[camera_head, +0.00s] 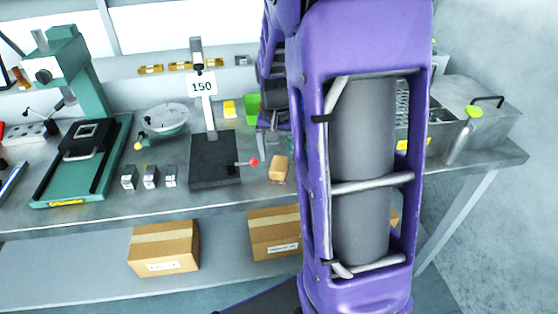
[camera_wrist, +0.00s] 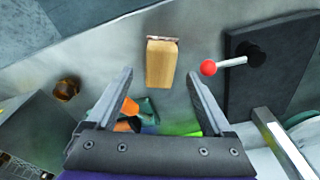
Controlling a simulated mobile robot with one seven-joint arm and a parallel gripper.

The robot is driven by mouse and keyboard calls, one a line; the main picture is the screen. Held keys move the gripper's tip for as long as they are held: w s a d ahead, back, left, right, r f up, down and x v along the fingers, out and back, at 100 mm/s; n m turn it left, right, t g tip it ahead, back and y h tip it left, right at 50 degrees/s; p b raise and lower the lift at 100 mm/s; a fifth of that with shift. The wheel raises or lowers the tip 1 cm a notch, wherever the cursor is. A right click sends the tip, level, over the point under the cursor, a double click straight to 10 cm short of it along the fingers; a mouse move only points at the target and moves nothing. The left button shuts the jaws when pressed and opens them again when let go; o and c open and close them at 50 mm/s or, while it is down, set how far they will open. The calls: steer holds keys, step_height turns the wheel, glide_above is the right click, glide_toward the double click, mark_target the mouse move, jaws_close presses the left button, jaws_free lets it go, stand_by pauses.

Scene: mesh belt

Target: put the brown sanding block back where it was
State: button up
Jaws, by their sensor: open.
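The brown sanding block (camera_head: 279,168) lies on the grey bench near its front edge, just right of the dark plate with the red-knobbed lever. It also shows in the wrist view (camera_wrist: 160,64) as a tan block with a thin reddish-grey layer at its far end. My gripper (camera_head: 272,140) is above the bench near the block, partly hidden by my arm. In the wrist view my gripper (camera_wrist: 159,80) is open and empty. The block appears between and beyond the fingertips, apart from both fingers.
The dark plate (camera_head: 214,160) carries a red-knobbed lever (camera_wrist: 208,68) pointing toward the block. A green bin (camera_head: 252,107) and a yellow block (camera_head: 229,108) stand behind. Small metal blocks (camera_head: 150,177) are left. A metal box (camera_head: 481,105) is right. Cardboard boxes (camera_head: 164,248) sit below.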

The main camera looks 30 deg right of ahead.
mark_target(278, 168)
step_height(278, 168, up, 8)
steer(key=shift+s+a+r+p, duration=0.15)
steer(key=shift+s+a+p, duration=0.15)
steer(key=shift+s+p, duration=0.1)
